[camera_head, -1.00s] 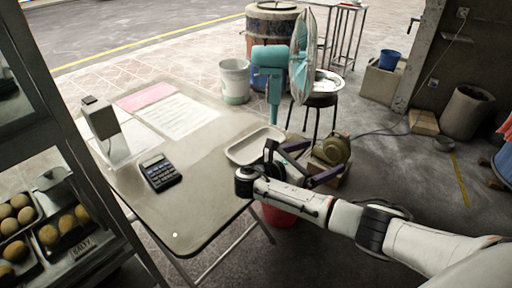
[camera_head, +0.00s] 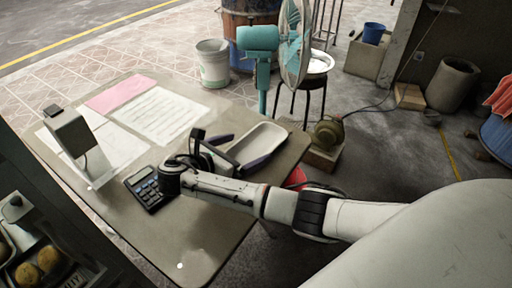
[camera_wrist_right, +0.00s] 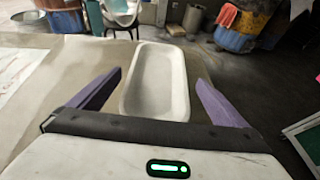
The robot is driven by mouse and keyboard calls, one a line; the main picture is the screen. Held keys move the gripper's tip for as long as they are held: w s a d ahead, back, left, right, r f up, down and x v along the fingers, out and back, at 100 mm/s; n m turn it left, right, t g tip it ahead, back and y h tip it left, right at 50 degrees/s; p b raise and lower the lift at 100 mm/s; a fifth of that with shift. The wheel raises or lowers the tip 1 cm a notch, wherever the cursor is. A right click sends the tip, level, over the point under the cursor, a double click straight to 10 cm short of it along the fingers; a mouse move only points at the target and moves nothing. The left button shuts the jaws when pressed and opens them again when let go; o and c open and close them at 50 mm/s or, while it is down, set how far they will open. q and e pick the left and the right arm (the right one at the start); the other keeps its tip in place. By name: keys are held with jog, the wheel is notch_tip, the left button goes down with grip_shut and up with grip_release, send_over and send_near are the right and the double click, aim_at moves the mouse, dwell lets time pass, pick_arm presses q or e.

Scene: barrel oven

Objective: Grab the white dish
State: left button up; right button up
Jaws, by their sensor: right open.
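The white dish (camera_head: 262,143) is a shallow oblong tray on the grey table (camera_head: 213,236), near its right edge. In the right wrist view the white dish (camera_wrist_right: 158,82) lies ahead, lengthwise between the fingers. My right gripper (camera_head: 232,150) is open with purple fingers, close to the dish's near end in the head view. In the wrist view the right gripper (camera_wrist_right: 157,92) has one finger on each side of the dish, with gaps, and nothing is held. My left gripper does not show.
A calculator (camera_head: 147,188) lies beside my right wrist. Papers (camera_head: 160,113) and a white stand-like device (camera_head: 75,142) are on the table. A teal fan (camera_head: 262,42) stands behind the dish. A shelf with bread rolls (camera_head: 35,265) is at the lower left.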

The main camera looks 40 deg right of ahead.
aim_at(253, 151)
jog(key=x, duration=0.4)
jog(key=shift+a+f+b, duration=0.15)
jog(key=shift+f+b, duration=0.1)
jog(key=shift+b, duration=0.05)
jog(key=shift+w+d+f, duration=0.1)
jog(key=shift+d+f, duration=0.05)
jog(key=shift+d, duration=0.3)
jog(key=c, duration=1.1)
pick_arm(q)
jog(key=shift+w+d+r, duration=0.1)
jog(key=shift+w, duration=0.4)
